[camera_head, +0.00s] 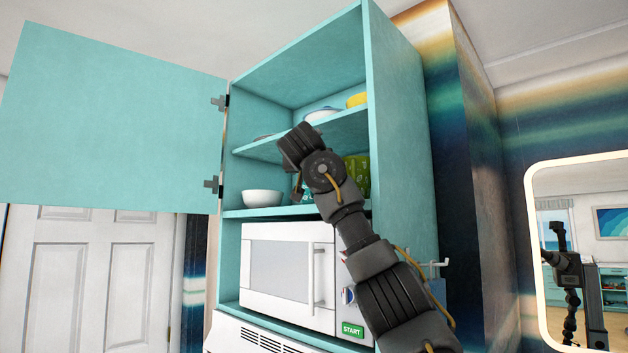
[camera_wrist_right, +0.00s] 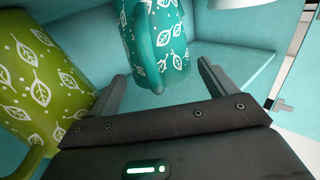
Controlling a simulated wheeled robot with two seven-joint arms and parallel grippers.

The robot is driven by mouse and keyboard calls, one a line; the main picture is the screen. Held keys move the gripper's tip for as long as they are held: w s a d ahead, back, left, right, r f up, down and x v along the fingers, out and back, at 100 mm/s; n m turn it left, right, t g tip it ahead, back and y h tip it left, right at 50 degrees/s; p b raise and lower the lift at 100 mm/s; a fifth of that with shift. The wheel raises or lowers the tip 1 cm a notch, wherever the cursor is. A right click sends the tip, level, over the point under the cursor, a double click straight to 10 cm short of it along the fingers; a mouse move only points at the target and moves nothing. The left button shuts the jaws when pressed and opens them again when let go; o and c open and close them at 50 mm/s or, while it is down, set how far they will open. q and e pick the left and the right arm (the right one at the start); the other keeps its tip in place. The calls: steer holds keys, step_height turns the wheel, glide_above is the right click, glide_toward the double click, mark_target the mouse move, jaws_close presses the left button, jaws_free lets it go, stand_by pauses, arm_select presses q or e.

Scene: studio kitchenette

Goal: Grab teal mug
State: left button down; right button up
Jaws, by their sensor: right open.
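The teal mug (camera_wrist_right: 158,40) has white leaf prints and stands on the lower cabinet shelf. In the right wrist view its handle faces me. In the head view only a sliver of it (camera_head: 307,196) shows behind my right arm. My right gripper (camera_wrist_right: 163,82) is open, its two fingers on either side of the mug's near part and handle. Nothing is clamped; I cannot tell whether a finger touches the mug. In the head view my right wrist hides the fingers. My left gripper is not in view.
A green leaf-print mug (camera_wrist_right: 38,85) stands close to the left finger in the wrist view. A white bowl (camera_head: 262,198) is on the same shelf. The cabinet door (camera_head: 115,120) is open to the left. A microwave (camera_head: 285,270) is below; bowls (camera_head: 320,114) are above.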

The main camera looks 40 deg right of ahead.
steer(key=shift+w+d+r+p, duration=0.25)
steer(key=shift+w+d, duration=0.2)
steer(key=shift+d, duration=0.25)
steer(key=shift+w+d+f, duration=0.2)
steer(key=shift+d+f, duration=0.05)
steer(key=shift+a, duration=0.15)
steer(key=shift+s+a, duration=0.1)
steer(key=shift+a, duration=0.15)
steer(key=c, duration=0.4)
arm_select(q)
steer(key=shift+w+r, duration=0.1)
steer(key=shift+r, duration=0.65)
arm_select(e)
steer(key=shift+d, duration=0.2)
steer(key=c, duration=0.5)
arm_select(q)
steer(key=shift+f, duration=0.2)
arm_select(e)
steer(key=shift+a+r, duration=0.1)
steer(key=shift+r, duration=0.05)
steer(key=shift+c, duration=0.2)
